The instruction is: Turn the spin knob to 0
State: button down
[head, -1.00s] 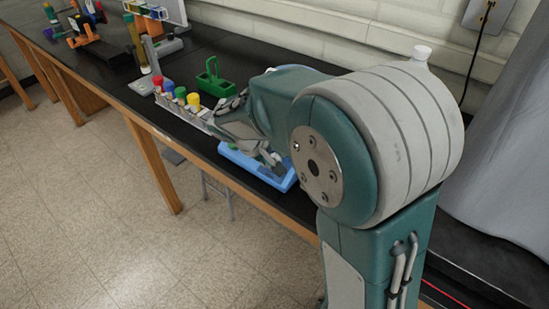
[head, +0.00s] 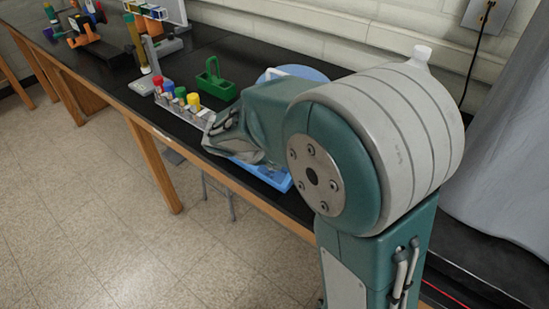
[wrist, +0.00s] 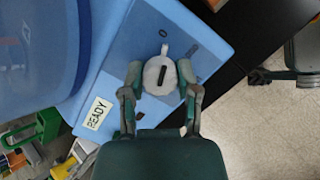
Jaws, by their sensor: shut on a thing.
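The spin knob (wrist: 159,75) is a round white knob with a dark slot and a small white pointer tab, set on the blue face of a machine (wrist: 112,60). In the wrist view the tab points up, a little right, between small dark marks on the panel. My gripper (wrist: 160,82) has one finger on each side of the knob, shut on it. In the head view my own arm hides the knob and the fingers. The machine's blue edge shows below the arm in the head view (head: 276,178).
A "READY" label (wrist: 97,113) is beside the knob. A large blue round lid (wrist: 35,50) rises at the left of the wrist view. A rack with colored caps (head: 178,106) and a green carrier (head: 213,82) stand on the black bench. Floor lies past the bench edge.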

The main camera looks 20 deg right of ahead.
jog(key=shift+a+n, duration=0.1)
jog(key=shift+n, duration=0.6)
jog(key=shift+c, duration=1.7)
grip_release()
jog(key=shift+w+f, duration=0.1)
jog(key=shift+a, duration=0.1)
jog(key=v, duration=1.2)
jog(key=shift+f, duration=0.1)
